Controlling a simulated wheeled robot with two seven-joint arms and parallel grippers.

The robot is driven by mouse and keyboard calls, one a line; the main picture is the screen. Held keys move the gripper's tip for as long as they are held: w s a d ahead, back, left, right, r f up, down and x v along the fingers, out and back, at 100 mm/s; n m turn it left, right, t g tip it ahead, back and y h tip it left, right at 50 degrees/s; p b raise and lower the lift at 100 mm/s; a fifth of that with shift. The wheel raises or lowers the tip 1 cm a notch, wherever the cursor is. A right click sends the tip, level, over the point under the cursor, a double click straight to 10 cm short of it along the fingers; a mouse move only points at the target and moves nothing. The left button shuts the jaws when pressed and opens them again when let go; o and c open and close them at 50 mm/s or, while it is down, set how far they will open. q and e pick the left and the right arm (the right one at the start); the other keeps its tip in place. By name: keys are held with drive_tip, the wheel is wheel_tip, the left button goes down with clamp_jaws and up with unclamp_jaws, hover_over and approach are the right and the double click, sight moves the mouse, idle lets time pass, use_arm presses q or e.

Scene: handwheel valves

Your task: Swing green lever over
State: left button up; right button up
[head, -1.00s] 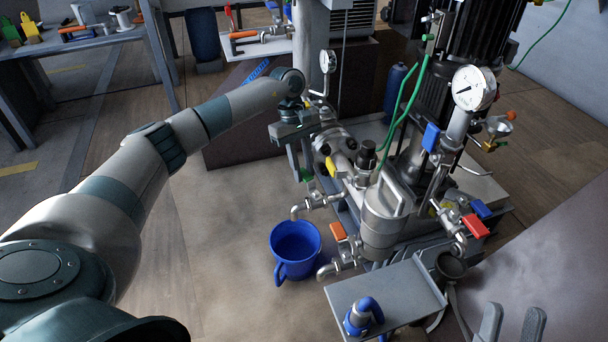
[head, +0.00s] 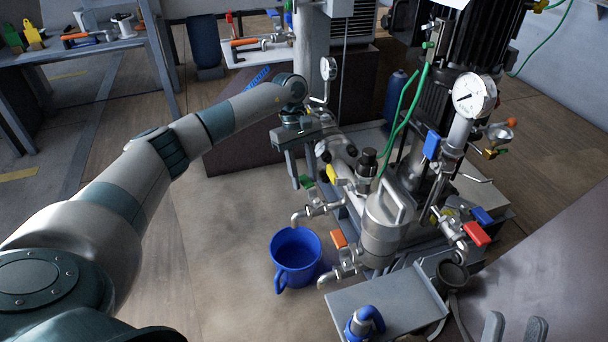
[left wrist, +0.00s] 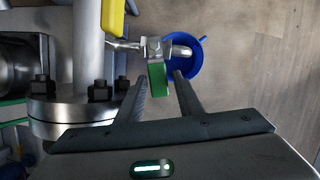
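The green lever (left wrist: 157,78) sits on a small metal valve with a spout, near the pump's left side. In the left wrist view it lies between the two fingers of my left gripper (left wrist: 160,96), with gaps on both sides. In the head view the green lever (head: 307,182) shows just below my left gripper (head: 299,170), which points down and is open. Two grey fingers of my right gripper (head: 514,330) show apart at the bottom right edge, with nothing seen between them.
A yellow lever (head: 333,174) is close to the green one; it also shows in the wrist view (left wrist: 113,15). A blue bucket (head: 297,255) stands on the floor below. Orange (head: 339,239) and red (head: 477,234) levers are further right. Floor left of the bucket is clear.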

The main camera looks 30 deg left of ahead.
use_arm(q)
drive_tip(key=r, duration=0.1)
drive_tip(key=r+p, duration=0.1)
drive_tip(key=r, duration=0.1)
drive_tip(key=r+p, duration=0.1)
drive_tip(key=shift+w+d+r, duration=0.15)
drive_tip(key=shift+w, duration=0.1)
drive_tip(key=shift+s+r+p, duration=0.1)
drive_tip(key=shift+r+p, duration=0.45)
drive_tip(key=shift+r, duration=0.2)
drive_tip(key=shift+r, duration=0.1)
drive_tip(key=p+v, duration=0.5)
drive_tip(key=v, duration=1.2)
drive_tip(key=shift+a, duration=0.25)
